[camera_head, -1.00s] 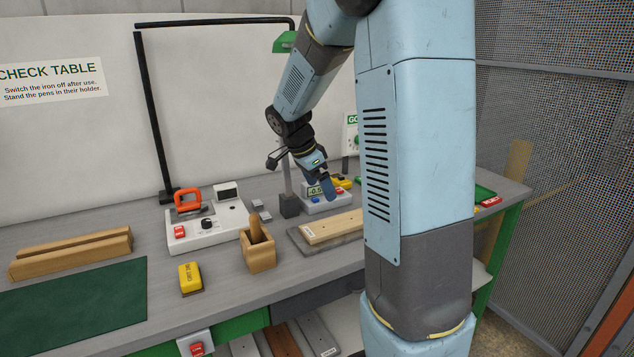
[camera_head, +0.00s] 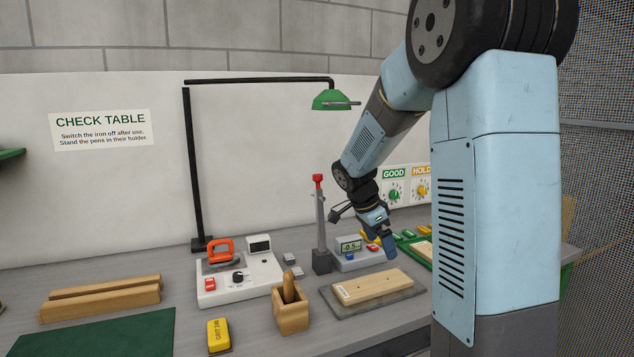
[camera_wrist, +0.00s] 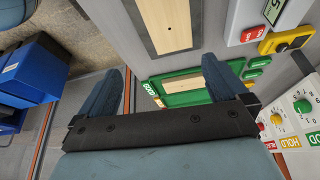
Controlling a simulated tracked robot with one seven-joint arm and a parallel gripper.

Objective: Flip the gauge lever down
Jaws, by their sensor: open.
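The gauge has a grey upright post (camera_head: 320,222) with a red tip (camera_head: 319,181) pointing up, on a dark base. Beside the post is its grey display box (camera_head: 350,246), reading about -0.5, with a blue and a red button. I cannot make out a separate lever; the red-tipped part stands upright. My gripper (camera_head: 389,252) hangs to the right of the display box, apart from the post. In the wrist view my gripper (camera_wrist: 163,85) is open, its two blue fingers wide apart with nothing between them. The display box (camera_wrist: 246,22) shows there at the top right.
A wooden board (camera_head: 372,286) lies on a grey plate in front of the gauge. A pen holder (camera_head: 291,313), a yellow block (camera_head: 219,336) and the iron's station (camera_head: 240,285) stand left. A green lamp (camera_head: 333,99) overhangs. A green tray (camera_wrist: 185,88) is below my fingers.

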